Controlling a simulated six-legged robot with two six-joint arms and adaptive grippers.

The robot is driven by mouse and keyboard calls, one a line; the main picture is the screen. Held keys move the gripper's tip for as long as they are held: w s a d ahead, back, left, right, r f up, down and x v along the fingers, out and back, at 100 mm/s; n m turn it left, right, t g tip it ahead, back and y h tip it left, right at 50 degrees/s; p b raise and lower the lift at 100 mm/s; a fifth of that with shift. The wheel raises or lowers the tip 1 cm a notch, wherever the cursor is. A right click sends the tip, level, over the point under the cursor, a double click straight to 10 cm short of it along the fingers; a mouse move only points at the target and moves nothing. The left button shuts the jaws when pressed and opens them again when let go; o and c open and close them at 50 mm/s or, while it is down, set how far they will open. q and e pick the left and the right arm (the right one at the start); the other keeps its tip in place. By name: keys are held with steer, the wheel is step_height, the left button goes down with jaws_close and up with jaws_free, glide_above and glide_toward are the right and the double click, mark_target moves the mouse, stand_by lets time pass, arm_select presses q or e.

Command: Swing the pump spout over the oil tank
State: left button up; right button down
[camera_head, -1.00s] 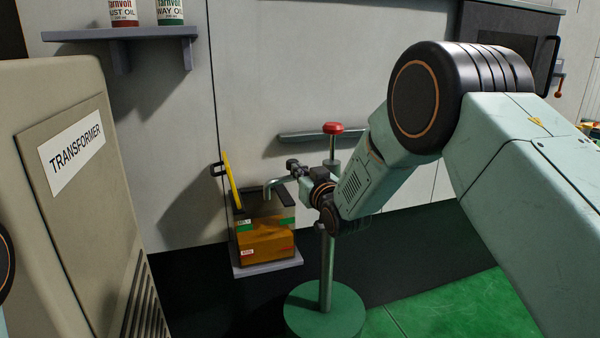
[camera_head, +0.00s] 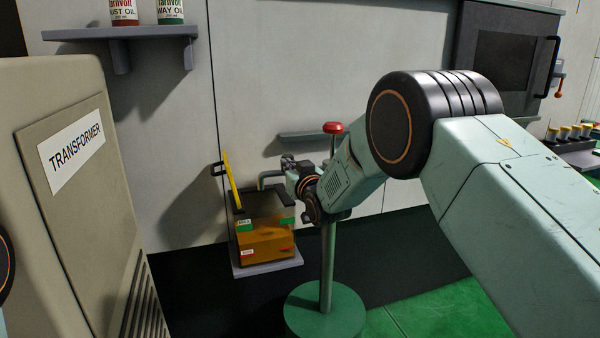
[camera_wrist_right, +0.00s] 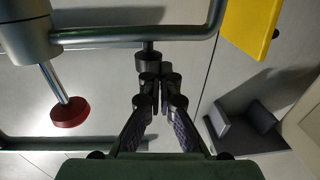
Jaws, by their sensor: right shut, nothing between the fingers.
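The pump is a green post (camera_head: 327,260) on a round green base with a red knob (camera_head: 333,127) on top. Its bent grey spout (camera_head: 270,174) points left, its tip at the back part of the amber oil tank's (camera_head: 265,243) top in the picture; exact depth is unclear. The tank's yellow lid (camera_head: 231,181) stands open. My right gripper (camera_head: 288,162) is shut and empty beside the spout. In the right wrist view the closed fingers (camera_wrist_right: 158,80) are at a dark stub (camera_wrist_right: 148,58) under the spout pipe (camera_wrist_right: 130,38); contact is unclear. My left gripper is out of view.
A beige transformer cabinet (camera_head: 75,190) fills the left side. A wall shelf (camera_head: 120,34) with two oil cans is above. The tank sits on a grey ledge (camera_head: 268,268) by the wall. Green floor (camera_head: 430,312) is open at the lower right.

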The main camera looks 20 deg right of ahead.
mark_target(282, 171)
steer(key=shift+w+a+b, duration=0.15)
steer(key=shift+w+b, duration=0.15)
steer(key=shift+w, duration=0.75)
steer(key=shift+w+a+b, duration=0.15)
steer(key=shift+w+b, duration=0.1)
steer(key=shift+w, duration=0.75)
steer(key=shift+s, duration=0.1)
